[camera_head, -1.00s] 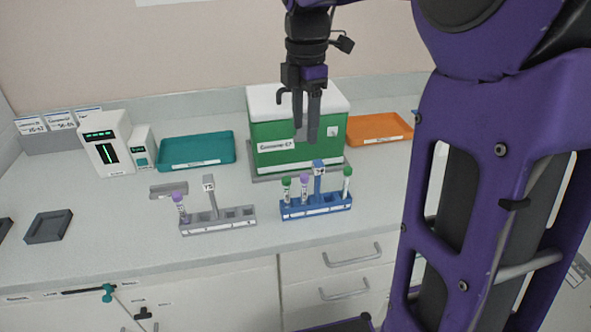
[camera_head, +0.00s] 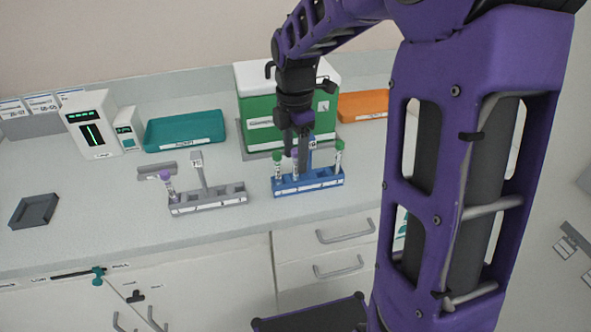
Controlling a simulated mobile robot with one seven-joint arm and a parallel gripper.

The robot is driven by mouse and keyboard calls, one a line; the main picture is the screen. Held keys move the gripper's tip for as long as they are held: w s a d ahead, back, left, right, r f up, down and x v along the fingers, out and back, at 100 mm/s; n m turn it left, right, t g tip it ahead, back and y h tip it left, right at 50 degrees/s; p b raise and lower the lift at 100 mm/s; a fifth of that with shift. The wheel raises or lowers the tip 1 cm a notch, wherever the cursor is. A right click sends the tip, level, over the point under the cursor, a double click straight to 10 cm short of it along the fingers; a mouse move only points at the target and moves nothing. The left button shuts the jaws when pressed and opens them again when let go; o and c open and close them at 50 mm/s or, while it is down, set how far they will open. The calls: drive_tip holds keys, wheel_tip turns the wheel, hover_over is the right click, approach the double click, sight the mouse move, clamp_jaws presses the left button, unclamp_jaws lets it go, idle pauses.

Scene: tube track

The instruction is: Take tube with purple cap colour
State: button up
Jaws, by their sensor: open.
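A purple-capped tube (camera_head: 295,166) stands in the blue rack (camera_head: 310,185), between two green-capped tubes, one at its left (camera_head: 278,164) and one at the rack's right end (camera_head: 339,155). Another purple-capped tube (camera_head: 168,184) stands tilted-looking at the left end of the grey rack (camera_head: 215,200). My gripper (camera_head: 299,166) is open and points down at the blue rack. Its fingers are at or just beside the purple-capped tube there and partly cover it. I cannot tell whether they touch it or stand around it.
A green box with a white lid (camera_head: 257,115) stands behind the blue rack. A teal tray (camera_head: 185,131) and an orange tray (camera_head: 362,106) lie at the back. White devices (camera_head: 92,125) stand at the left, with a dark square tray (camera_head: 34,210) nearer the front. The front counter strip is clear.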

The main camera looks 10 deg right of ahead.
wheel_tip(320, 180, down, 3)
drive_tip(key=shift+f, duration=0.15)
drive_tip(key=shift+c, duration=0.2)
clamp_jaws()
wheel_tip(320, 180, up, 18)
drive_tip(key=p, duration=0.2)
idle(0.6)
drive_tip(key=shift+p, duration=0.35)
